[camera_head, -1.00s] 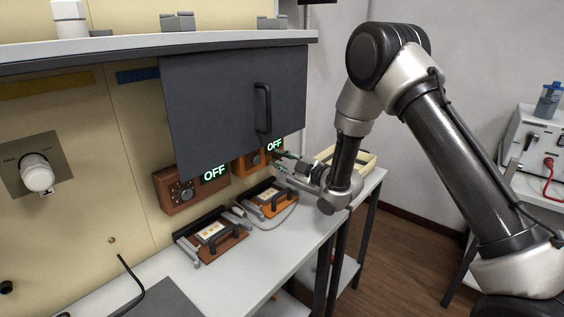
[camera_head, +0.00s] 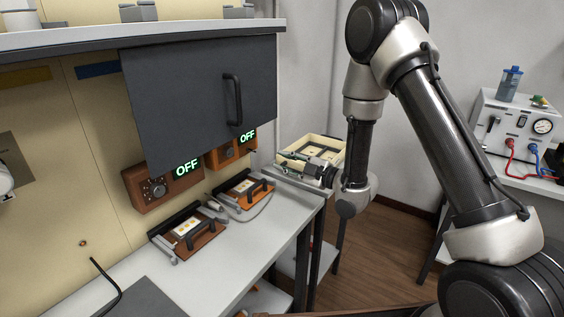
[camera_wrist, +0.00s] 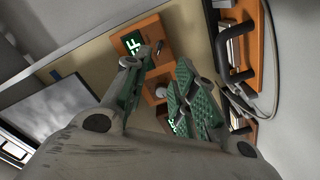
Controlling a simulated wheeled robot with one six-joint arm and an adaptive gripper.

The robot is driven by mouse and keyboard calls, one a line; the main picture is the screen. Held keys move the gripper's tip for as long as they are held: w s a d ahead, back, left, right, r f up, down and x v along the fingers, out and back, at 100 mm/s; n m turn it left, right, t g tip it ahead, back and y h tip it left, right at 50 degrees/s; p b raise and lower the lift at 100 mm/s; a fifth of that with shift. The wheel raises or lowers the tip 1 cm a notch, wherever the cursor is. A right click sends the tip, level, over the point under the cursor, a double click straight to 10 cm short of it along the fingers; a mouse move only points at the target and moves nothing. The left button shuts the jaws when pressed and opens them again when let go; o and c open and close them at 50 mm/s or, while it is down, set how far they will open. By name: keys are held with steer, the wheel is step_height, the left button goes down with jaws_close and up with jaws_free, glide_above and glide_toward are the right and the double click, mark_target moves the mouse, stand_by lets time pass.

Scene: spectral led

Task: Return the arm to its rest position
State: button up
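My arm shows on the right of the head view, bent down at the elbow. My gripper (camera_head: 284,162) is at its lower end, above the far right end of the bench (camera_head: 232,242), pointing left. In the wrist view my gripper (camera_wrist: 160,78) has its two green-padded fingers apart, with nothing between them. It is clear of the orange control boxes, whose displays (camera_head: 187,167) read OFF.
A dark hinged panel (camera_head: 195,100) with a handle hangs above the bench. Two orange fixtures (camera_head: 190,234) (camera_head: 243,194) with black handles sit on the bench. A cream tray (camera_head: 330,145) is behind my gripper. A gauge instrument (camera_head: 515,128) stands at right, with floor between.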

stand_by(0.3)
steer(key=w+d+r+m+h, duration=0.3)
steer(key=d+r+m+h, duration=0.3)
steer(key=d+r, duration=0.4)
steer(key=s+d+r+m+h, duration=0.2)
steer(key=s+d+m+h, duration=0.15)
steer(key=d, duration=0.35)
steer(key=s+d+r+m+h, duration=0.2)
steer(key=s+d+r+h, duration=0.15)
steer(key=d, duration=0.25)
steer(key=s+d+m+g, duration=0.2)
steer(key=s+m, duration=0.1)
steer(key=s, duration=0.6)
steer(key=s+d+r+m+g, duration=0.1)
steer(key=s+d+m+g, duration=0.1)
steer(key=s, duration=0.8)
steer(key=s+d+r+m+g+h, duration=0.1)
steer(key=s+d+m+g, duration=0.1)
steer(key=s, duration=0.8)
steer(key=shift+s+d+m+g, duration=0.25)
steer(key=shift+d+m+g, duration=0.15)
steer(key=shift+d+m, duration=0.55)
steer(key=shift+a+r, duration=0.1)
